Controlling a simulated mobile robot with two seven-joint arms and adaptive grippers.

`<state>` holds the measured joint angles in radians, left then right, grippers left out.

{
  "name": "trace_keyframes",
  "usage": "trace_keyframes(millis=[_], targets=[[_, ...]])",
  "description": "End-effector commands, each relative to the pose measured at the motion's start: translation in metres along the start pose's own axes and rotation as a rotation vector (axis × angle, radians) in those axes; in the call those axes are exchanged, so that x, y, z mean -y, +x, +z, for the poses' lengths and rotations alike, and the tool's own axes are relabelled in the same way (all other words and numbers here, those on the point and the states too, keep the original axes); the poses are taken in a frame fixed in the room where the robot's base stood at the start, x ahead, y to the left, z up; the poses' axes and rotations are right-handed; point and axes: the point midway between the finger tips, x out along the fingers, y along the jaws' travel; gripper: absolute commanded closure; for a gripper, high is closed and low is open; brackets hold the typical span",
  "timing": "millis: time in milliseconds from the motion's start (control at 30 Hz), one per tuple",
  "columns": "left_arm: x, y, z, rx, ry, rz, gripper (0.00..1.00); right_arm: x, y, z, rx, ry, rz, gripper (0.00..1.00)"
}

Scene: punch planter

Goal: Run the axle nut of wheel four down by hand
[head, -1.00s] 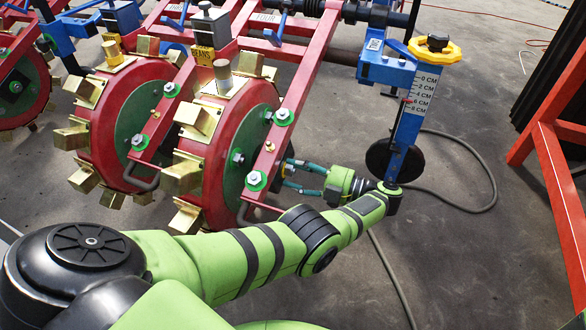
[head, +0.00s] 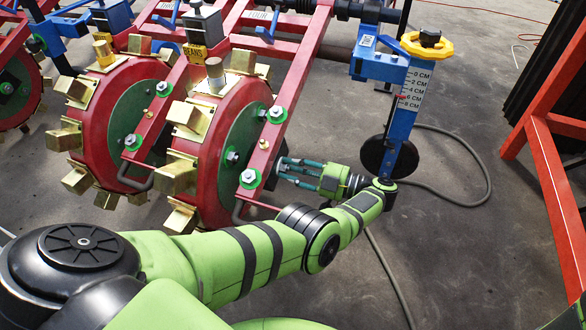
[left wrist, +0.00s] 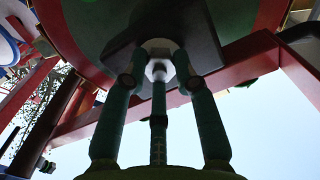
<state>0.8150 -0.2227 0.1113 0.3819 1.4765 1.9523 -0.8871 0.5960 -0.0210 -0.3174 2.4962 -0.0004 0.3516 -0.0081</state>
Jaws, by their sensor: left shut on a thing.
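Wheel four (head: 240,112) is the right-hand red wheel with brass cups and a green disc, under the frame bar lettered FOUR. My left gripper (head: 283,168) is just right of the wheel's red side bar, its teal fingers drawn together and pointing left. In the left wrist view the fingers of the gripper (left wrist: 159,75) close around a pale hex axle nut (left wrist: 157,46). A dark squarish plate (left wrist: 120,52) lies behind the nut. In the head view the fingertips hide the nut, and how far it sits on its thread cannot be told. My right gripper is out of view.
A blue depth-gauge post (head: 402,125) with a yellow handwheel (head: 427,46) stands close to the right of my left wrist. A grey hose (head: 480,170) lies on the floor. An orange-red frame (head: 545,150) stands at the far right.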

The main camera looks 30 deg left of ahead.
Motion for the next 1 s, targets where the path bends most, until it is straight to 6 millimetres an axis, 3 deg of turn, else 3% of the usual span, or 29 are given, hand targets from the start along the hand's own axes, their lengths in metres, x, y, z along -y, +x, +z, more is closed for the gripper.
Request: trace_keyframes(millis=[267,300,333,767,1000], targets=[[0.000,0.003,-0.003,-0.012,0.001,-0.007,1.00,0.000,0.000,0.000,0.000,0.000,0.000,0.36],[0.000,0.003,-0.003,-0.012,0.000,-0.008,0.55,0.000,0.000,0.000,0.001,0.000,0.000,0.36],[0.000,0.003,-0.003,-0.012,0.000,-0.008,0.47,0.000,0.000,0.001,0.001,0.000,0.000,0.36],[-0.001,0.001,-0.002,-0.003,-0.001,-0.003,0.47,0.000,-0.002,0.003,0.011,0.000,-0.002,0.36],[-0.005,0.000,-0.016,-0.001,-0.004,-0.001,0.47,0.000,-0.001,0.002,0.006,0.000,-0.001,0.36]])
